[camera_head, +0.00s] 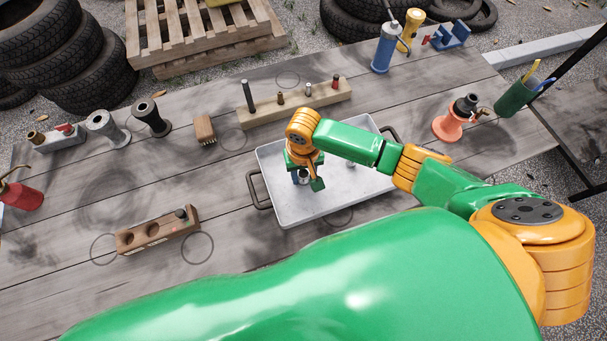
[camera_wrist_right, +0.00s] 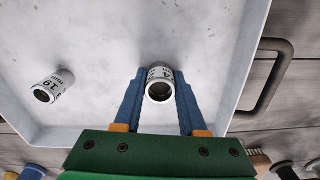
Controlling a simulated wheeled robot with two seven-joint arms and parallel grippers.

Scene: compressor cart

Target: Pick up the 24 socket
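The tray (camera_head: 285,206) is pale grey with dark handles and stands on the wooden table. In the right wrist view, a short metal socket with a white label (camera_wrist_right: 160,84) sits between my right gripper's (camera_wrist_right: 161,78) two blue fingers; a "4" shows and the rest of the label is partly hidden. The fingers lie along both its sides and appear to touch it. In the head view, my right gripper (camera_head: 304,180) is low over the tray's left part, with the socket (camera_head: 302,176) partly covered. A second socket marked 19 (camera_wrist_right: 51,86) lies apart. My left gripper is out of view.
A wooden block with round holes (camera_head: 157,232) stands left of the tray, holding a dark piece at its right end. A longer block with upright pins (camera_head: 295,103) and a brush (camera_head: 204,129) stand behind. An orange-based part (camera_head: 452,124) is at the right. The table's left front is mostly clear.

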